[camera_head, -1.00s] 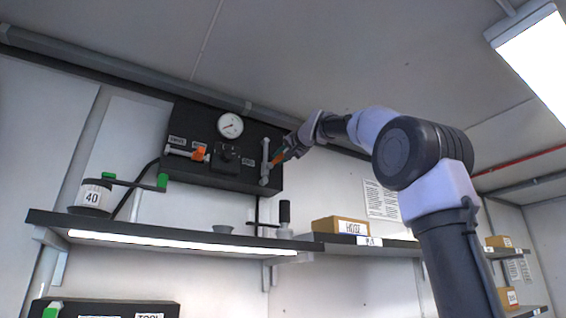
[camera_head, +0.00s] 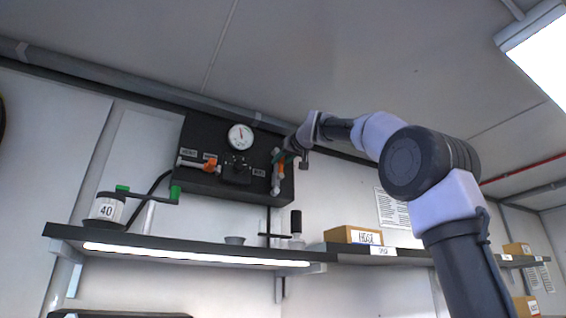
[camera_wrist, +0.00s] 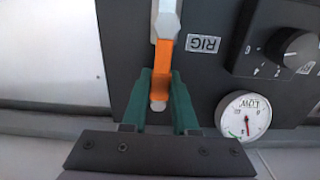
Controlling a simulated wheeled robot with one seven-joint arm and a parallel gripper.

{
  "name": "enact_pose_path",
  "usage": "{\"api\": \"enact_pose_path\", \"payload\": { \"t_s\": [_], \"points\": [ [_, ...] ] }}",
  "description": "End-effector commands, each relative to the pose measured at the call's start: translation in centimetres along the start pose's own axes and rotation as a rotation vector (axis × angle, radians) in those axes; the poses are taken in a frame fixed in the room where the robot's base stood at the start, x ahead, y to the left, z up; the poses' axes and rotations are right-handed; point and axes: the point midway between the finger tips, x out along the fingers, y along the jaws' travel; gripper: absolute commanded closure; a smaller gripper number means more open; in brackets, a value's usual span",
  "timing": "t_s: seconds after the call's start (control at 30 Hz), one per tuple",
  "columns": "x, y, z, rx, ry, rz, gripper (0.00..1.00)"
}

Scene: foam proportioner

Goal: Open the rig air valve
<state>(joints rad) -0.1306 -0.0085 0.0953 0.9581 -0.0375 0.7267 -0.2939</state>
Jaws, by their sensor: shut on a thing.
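The rig air valve is on the right of the black wall panel. Its orange lever (camera_head: 280,176) lies along its upright pale pipe (camera_head: 275,187). In the wrist view the lever (camera_wrist: 164,60) runs in line with the pipe (camera_wrist: 167,18), beside the RIG label (camera_wrist: 204,44). My gripper (camera_head: 283,158) is at the valve's upper end. Its green fingers (camera_wrist: 161,90) are on either side of the lever's free end, shut on it. The pressure gauge (camera_head: 240,137) has its needle pointing up in the head view; it also shows in the wrist view (camera_wrist: 243,116).
A shelf (camera_head: 190,255) below holds a drum marked 40 (camera_head: 106,209), a small cup (camera_head: 234,240) and a box (camera_head: 352,235). The ceiling is close above.

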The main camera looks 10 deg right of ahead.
Motion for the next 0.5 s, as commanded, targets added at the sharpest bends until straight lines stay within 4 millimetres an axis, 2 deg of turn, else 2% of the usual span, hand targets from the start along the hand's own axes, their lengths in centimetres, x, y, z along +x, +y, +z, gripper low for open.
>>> {"api": "enact_pose_path", "payload": {
  "t_s": [0.5],
  "points": [
    [0.08,-0.27,0.20,-0.031,-0.005,-0.002,1.00]
  ]
}}
